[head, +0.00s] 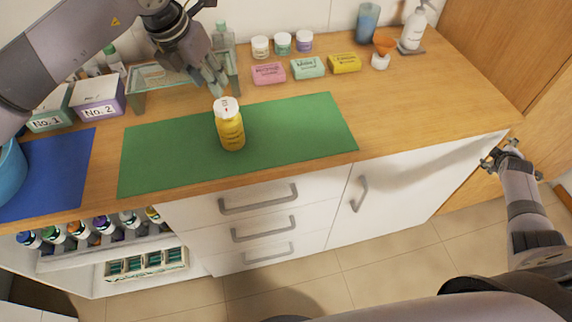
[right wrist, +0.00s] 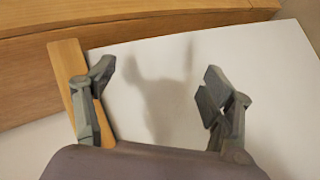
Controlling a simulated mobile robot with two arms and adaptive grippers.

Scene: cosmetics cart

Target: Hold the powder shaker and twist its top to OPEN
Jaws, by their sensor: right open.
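The powder shaker (head: 231,128) stands upright on the green mat (head: 300,125), with a yellow body and a white top that has a small red mark. My left gripper (head: 214,86) points down just above and behind the shaker's top in the head view. It looks apart from the top, and its finger gap is not clear. My right gripper (head: 497,160) is far to the right, beyond the counter's front right corner. In the right wrist view my right gripper (right wrist: 155,85) is open and empty, facing a white surface.
Pink (head: 268,74), mint (head: 307,68) and yellow (head: 345,63) boxes lie behind the mat. Small jars (head: 282,43), a pump bottle (head: 413,28) and a blue cup (head: 367,22) stand farther back. A glass stand (head: 165,76) and labelled boxes (head: 98,95) are left. The mat's right part is clear.

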